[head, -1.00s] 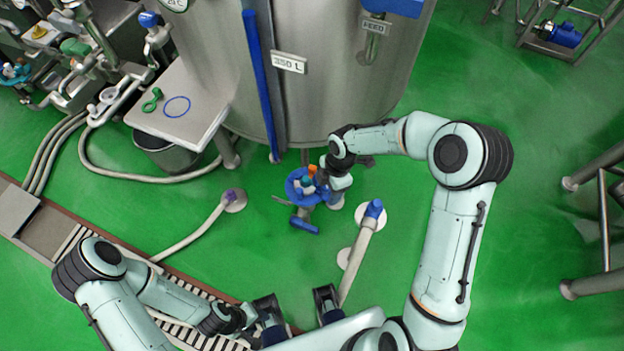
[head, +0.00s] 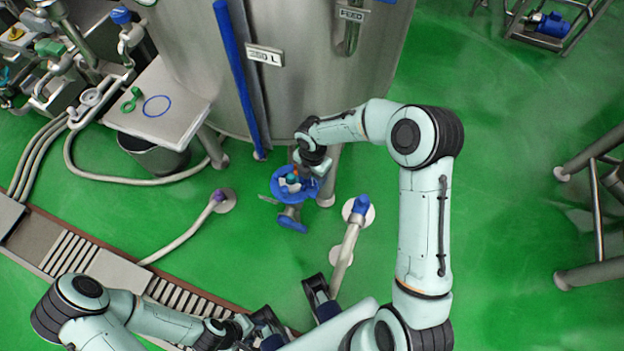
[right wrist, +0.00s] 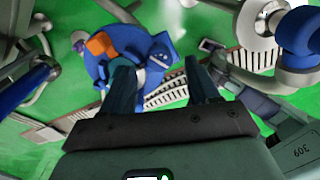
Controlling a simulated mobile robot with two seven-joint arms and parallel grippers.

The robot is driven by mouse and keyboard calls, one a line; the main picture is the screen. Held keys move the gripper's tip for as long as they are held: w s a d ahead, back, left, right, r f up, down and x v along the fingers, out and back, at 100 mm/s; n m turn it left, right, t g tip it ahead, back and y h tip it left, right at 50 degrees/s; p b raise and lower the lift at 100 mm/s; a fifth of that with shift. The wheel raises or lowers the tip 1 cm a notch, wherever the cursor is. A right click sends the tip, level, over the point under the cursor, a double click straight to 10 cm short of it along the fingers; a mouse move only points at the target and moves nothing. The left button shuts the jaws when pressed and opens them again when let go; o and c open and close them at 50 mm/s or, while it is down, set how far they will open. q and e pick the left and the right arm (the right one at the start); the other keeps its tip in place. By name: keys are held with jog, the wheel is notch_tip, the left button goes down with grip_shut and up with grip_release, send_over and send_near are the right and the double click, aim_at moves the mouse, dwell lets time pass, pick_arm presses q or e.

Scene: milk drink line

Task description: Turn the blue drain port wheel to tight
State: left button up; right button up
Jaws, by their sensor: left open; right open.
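The blue drain port wheel (head: 283,191) sits low under the front of the steel tank in the head view. A blue lever handle (head: 292,225) is just below it. My right gripper (head: 300,176) is at the wheel from above, with an orange piece beside it. In the right wrist view the wheel (right wrist: 160,48) lies beyond the two fingers of the open right gripper (right wrist: 162,85). The left finger overlaps the wheel; contact cannot be told. My left gripper (head: 293,312) is open and empty at the bottom of the head view, away from the wheel.
The tank (head: 300,85) stands behind the wheel. A blue-capped pipe (head: 352,230) rises to the wheel's right, and a hose with a purple end (head: 218,197) lies to its left.

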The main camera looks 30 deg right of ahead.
aim_at(312, 183)
pick_arm(q)
jog(key=shift+f, duration=0.15)
pick_arm(e)
jog(key=shift+f, duration=1.45)
jog(key=c, duration=1)
jog(key=shift+c, duration=0.2)
